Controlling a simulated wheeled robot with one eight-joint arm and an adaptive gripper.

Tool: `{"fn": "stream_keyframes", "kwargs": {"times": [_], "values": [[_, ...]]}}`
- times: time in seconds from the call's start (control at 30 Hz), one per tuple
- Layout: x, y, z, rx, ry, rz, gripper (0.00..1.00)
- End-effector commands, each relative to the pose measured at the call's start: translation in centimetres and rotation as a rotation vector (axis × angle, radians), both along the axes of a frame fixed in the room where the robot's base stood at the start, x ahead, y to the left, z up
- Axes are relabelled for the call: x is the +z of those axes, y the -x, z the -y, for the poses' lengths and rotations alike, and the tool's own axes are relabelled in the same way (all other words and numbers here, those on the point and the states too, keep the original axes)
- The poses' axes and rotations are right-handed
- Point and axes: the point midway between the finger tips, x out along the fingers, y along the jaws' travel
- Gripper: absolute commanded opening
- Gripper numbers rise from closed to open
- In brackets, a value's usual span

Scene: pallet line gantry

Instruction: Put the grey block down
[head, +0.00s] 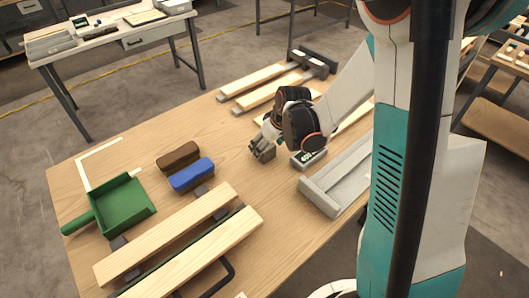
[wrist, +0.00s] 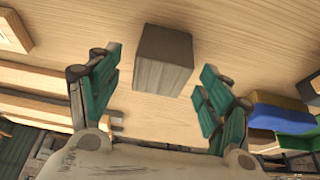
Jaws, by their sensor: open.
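The grey block (wrist: 163,65) shows in the wrist view just beyond and between the fingertips, against the wooden table top. A darker face and a lighter side face are visible. My gripper (wrist: 160,82) is open, with a teal-padded finger on each side and clear gaps between the fingers and the block. In the head view my gripper (head: 263,148) is low over the middle of the table (head: 222,120). There the block is hard to tell apart from the fingers.
A brown block (head: 178,157) and a blue block (head: 191,175) lie left of my gripper, with a green dustpan (head: 125,207) beyond them. Wooden planks (head: 190,258) lie in front. A grey tray (head: 325,199) and a small device with a display (head: 308,158) are close on the right.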

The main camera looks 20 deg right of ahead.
Motion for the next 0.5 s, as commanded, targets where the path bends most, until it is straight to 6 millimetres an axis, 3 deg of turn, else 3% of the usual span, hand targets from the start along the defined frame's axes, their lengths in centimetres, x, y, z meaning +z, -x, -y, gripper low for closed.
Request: {"fn": "stream_keyframes", "kwargs": {"times": [0.17, 0.4, 0.43, 0.5], "values": [[-2.6, -0.9, -0.5, -0.001, 0.000, 0.000, 0.72], [-2.7, -1.1, -0.5, -0.001, 0.000, 0.000, 0.72], [-2.7, -1.1, -0.5, -0.001, 0.000, 0.000, 0.69], [-2.7, -1.1, -0.5, -0.001, 0.000, 0.000, 0.54]]}}
